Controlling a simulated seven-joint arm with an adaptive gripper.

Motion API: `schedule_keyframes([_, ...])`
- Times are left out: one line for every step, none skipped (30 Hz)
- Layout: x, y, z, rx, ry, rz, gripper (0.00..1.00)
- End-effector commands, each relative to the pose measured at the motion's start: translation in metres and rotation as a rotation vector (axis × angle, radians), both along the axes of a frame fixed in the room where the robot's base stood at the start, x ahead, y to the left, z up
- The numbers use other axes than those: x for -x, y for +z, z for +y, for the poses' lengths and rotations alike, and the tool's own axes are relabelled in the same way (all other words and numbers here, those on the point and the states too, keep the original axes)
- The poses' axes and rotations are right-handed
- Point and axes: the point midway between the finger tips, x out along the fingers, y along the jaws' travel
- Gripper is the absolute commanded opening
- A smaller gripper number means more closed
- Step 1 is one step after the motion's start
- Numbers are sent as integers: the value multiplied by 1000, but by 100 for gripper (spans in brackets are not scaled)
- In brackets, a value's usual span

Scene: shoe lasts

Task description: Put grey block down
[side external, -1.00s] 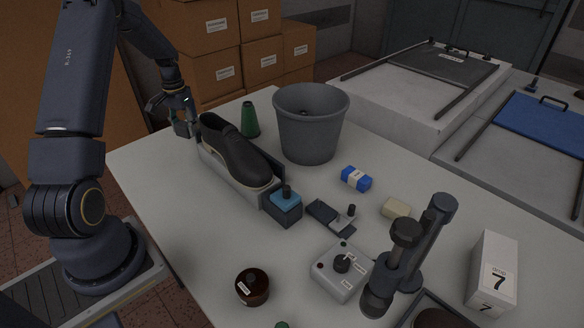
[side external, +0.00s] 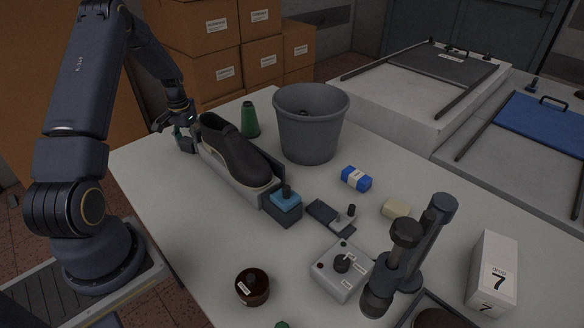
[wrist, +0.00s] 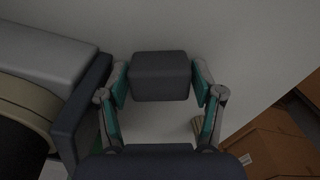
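The grey block (wrist: 160,76) sits between my fingers in the wrist view, with narrow gaps showing beside it. In the side view the block (side external: 186,144) is small and dark, low at the table's far left corner, and appears to rest on the tabletop. My gripper (wrist: 160,88) is open around the block, its teal-padded fingers spread to either side. In the side view my gripper (side external: 180,133) is just above the table, left of the shoe's heel end, partly covering the block.
A black shoe (side external: 232,146) on a grey cradle (side external: 240,180) stands close beside my gripper. Brown cartons (side external: 215,70) are stacked beyond the table (side external: 190,230). The nearer left table area is clear.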

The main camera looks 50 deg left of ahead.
Motion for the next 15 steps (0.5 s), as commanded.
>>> schedule_keyframes([0,0,0,0,0,0,67])
schedule_keyframes([0,0,0,0,0,0,67])
schedule_keyframes([0,0,0,0,0,0,67])
schedule_keyframes([0,0,0,0,0,0,67])
schedule_keyframes([0,0,0,0,0,0,67])
schedule_keyframes([0,1,0,0,0,0,67])
schedule_keyframes([0,2,0,0,0,0,67])
schedule_keyframes([0,4,0,0,0,0,67])
schedule_keyframes([0,7,0,-1,0,-1,67])
schedule_keyframes([-1,11,1,-2,0,-1,67])
schedule_keyframes([-1,16,1,-3,0,-3,67])
schedule_keyframes([-1,23,1,-3,0,-2,67])
schedule_keyframes([-1,29,1,-3,0,-3,67])
schedule_keyframes([-1,36,1,-4,0,-4,67])
schedule_keyframes([-1,45,1,-4,0,-4,67])
